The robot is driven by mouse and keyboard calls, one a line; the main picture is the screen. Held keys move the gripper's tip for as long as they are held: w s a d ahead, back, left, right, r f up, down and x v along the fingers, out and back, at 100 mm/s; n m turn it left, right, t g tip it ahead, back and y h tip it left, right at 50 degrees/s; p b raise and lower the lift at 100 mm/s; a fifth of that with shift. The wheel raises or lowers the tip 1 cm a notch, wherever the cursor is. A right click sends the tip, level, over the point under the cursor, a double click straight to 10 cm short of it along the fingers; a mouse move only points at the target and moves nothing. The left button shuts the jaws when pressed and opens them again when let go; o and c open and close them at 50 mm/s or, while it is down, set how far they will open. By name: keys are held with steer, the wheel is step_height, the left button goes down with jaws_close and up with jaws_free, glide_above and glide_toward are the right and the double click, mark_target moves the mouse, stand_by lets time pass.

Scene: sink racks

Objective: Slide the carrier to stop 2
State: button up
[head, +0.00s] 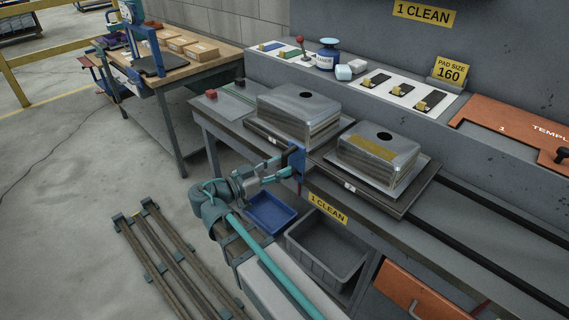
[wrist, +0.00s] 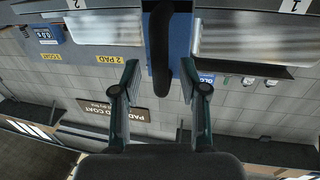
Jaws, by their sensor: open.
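Two dark carriers stand on the bench rails in the head view, each bearing an upturned steel sink: a left carrier (head: 262,134) and a right carrier (head: 400,207). A blue plate (head: 296,160) stands at the bench front between them; I cannot tell which carrier it belongs to. The wrist view shows the blue plate (wrist: 180,42) behind a black upright handle (wrist: 161,50). My gripper (head: 282,164) is open at the plate. In the wrist view its fingers (wrist: 160,76) stand on either side of the handle's lower part, with gaps. A yellow "2 PAD" label (wrist: 119,60) shows there.
Dark rails (head: 500,225) run right along the bench and are clear there. A grey bin (head: 325,250) and a blue bin (head: 268,213) sit below, by a "1 CLEAN" label (head: 327,208). An orange template board (head: 515,130) lies at right. A workbench (head: 190,65) stands at left.

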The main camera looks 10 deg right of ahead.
steer(key=shift+x, duration=1.1)
jaws_close()
